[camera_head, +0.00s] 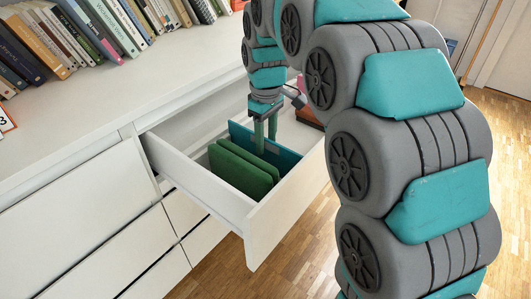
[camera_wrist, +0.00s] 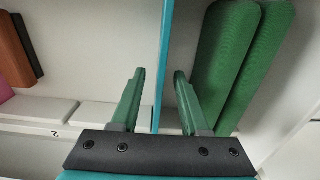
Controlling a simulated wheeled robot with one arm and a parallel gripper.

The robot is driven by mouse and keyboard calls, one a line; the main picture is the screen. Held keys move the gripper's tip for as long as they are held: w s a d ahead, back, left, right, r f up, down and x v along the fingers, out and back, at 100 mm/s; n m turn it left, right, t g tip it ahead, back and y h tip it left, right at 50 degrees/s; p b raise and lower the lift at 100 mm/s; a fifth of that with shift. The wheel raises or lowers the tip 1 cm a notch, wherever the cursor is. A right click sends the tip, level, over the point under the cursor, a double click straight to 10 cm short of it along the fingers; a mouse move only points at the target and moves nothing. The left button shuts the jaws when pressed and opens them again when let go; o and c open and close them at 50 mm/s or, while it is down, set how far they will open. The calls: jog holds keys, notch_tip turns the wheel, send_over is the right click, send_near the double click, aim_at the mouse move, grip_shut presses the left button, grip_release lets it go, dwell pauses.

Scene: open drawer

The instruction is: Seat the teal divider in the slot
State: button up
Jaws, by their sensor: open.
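The teal divider (camera_head: 285,157) stands on edge inside the open drawer, right of two green panels. In the wrist view the divider (camera_wrist: 163,60) shows as a thin upright teal strip. My gripper (camera_head: 265,135) is over the drawer with its green fingers pointing down. In the wrist view my gripper (camera_wrist: 160,74) is open, with the divider's strip passing between the fingers, apart from both. I cannot tell whether the divider's lower edge sits in a slot. White blocks (camera_wrist: 95,115) with a gap between them lie along the drawer side, near a small "2" mark.
Two green panels (camera_head: 240,168) stand close on the divider's left; they lie on the right in the wrist view (camera_wrist: 240,60). A brown item (camera_head: 309,116) is at the drawer's right, with a pink item (camera_head: 301,84) behind. The drawer walls (camera_head: 190,178) bound the space. Books (camera_head: 40,45) line the top.

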aim_at(265, 154)
notch_tip(265, 154, down, 3)
jog(key=shift+a+f, duration=0.1)
jog(key=shift+f, duration=0.1)
grip_shut()
dwell(1.3)
